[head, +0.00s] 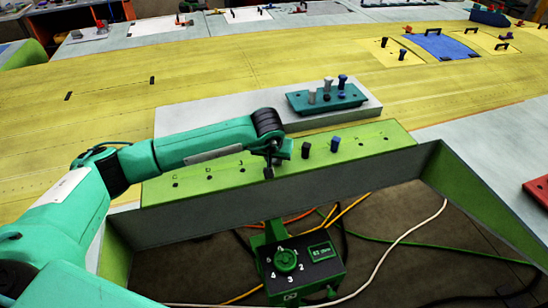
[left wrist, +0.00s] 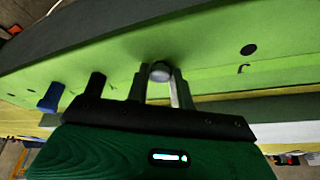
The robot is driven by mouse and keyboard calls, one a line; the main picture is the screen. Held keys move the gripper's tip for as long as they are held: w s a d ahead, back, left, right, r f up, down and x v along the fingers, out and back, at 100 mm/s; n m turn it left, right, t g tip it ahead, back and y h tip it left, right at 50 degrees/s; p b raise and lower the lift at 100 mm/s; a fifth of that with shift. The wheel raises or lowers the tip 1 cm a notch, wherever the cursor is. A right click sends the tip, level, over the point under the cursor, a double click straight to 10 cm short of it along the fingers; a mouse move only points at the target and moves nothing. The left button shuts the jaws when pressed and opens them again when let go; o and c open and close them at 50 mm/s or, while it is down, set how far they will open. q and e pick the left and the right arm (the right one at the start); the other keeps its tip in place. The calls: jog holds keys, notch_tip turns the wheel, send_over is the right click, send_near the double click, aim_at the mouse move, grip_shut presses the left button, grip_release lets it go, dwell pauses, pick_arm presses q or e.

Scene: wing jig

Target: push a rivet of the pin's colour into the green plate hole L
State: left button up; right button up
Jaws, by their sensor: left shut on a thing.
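The green plate (head: 225,176) runs along the near edge of the jig, with dark holes and small marks. My left gripper (head: 270,168) is over its middle, pointing down. In the left wrist view my left gripper (left wrist: 163,85) is shut on a grey rivet (left wrist: 160,71) at the plate's surface; I cannot tell how deep it sits. A marked hole (left wrist: 248,49) is apart from it, to the right. A black peg (head: 305,150) and a blue peg (head: 335,145) stand in the plate beside the gripper. My right gripper is not in view.
A teal rack (head: 350,100) holding grey and blue rivets stands on a grey block (head: 200,115) behind the plate. Cables and a green control box (head: 290,262) are below the front edge. A red block (head: 538,190) is at the far right.

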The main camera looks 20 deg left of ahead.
pick_arm(q)
jog(key=o, duration=1)
jog(key=shift+o, duration=0.2)
jog(key=shift+r, duration=0.2)
jog(key=b+v, duration=0.5)
jog(key=v, duration=0.8)
jog(key=shift+s, duration=0.15)
jog(key=shift+r, duration=0.2)
notch_tip(320, 180, up, 7)
jog(key=p, duration=0.1)
